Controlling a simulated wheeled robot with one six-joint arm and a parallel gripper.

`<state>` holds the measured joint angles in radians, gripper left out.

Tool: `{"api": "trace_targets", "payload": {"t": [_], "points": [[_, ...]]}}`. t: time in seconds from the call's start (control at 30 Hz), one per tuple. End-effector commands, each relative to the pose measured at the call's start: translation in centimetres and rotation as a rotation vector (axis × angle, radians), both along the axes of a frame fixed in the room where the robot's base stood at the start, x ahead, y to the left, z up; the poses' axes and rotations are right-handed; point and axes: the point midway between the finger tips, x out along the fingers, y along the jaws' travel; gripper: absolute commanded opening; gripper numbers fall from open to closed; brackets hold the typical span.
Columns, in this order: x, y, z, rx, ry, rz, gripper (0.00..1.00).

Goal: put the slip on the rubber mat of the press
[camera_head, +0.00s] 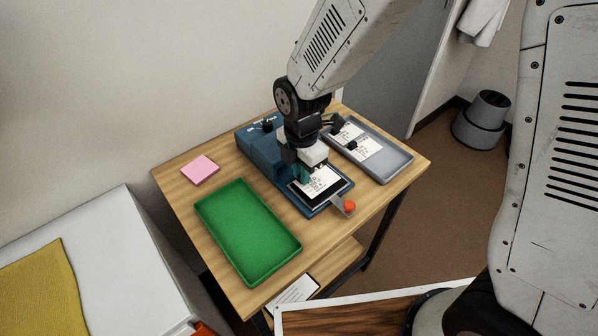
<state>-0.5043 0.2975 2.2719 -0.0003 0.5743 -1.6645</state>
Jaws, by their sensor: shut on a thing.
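The blue press (262,150) stands on the wooden table, with a dark rubber mat (325,198) at its front. A white printed slip (318,181) is at my gripper (306,172), over the mat. My gripper points down and is shut on the slip's rear edge. The slip looks nearly flat; I cannot tell whether it touches the mat. The gripper hides the rear of the slip and part of the press.
A grey tray (398,168) with printed slips stands right of the press. A green tray (262,250) and a pink pad (200,169) are to the left. A lever with an orange knob (349,206) sticks out at the press's front. A bin (482,120) stands on the floor.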

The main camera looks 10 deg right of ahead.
Motion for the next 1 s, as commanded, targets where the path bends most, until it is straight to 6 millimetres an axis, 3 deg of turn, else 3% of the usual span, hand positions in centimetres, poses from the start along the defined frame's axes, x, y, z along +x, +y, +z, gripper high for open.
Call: {"api": "trace_targets", "payload": {"t": [0.1, 0.43, 0.47, 0.53, 0.83, 1.0], "points": [[0.1, -0.5, -1.3, -0.001, 0.001, -0.008, 0.00], [0.2, -0.5, -1.6, 0.001, -0.001, -0.007, 0.00], [0.2, -0.4, -1.6, 0.001, -0.002, -0.007, 0.16], [0.2, -0.4, -1.6, 0.001, -0.002, -0.006, 0.35], [0.1, -0.2, -1.4, 0.001, -0.002, -0.004, 0.35], [0.2, -0.2, 0.3, 0.003, -0.006, -0.004, 0.35]]}}
